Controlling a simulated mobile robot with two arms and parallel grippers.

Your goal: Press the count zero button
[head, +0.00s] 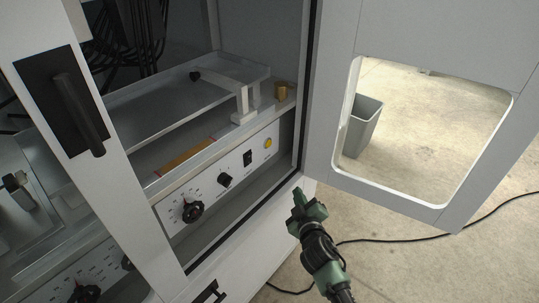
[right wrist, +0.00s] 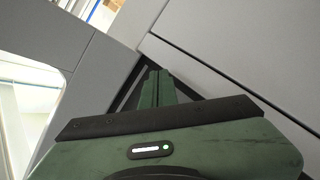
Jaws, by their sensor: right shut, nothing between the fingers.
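A white control panel (head: 212,189) sits inside the open machine bay in the head view. It carries a large black knob (head: 193,211), a smaller black knob (head: 225,180), a black rocker-like switch (head: 247,158) and a round yellow button (head: 268,143) at its right end. I cannot read which control is marked count zero. My right gripper (head: 299,194) is shut and empty, in front of the bay's lower right corner, below and right of the yellow button and apart from it. Its shut green fingers (right wrist: 157,88) also show in the right wrist view. My left gripper is not in view.
The open door (head: 440,30) with its window stands right of the bay. The bay's frame edges lie close to my right gripper. A metal tray (head: 160,115) is above the panel. A grey bin (head: 362,125) and a black cable (head: 405,238) are on the floor.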

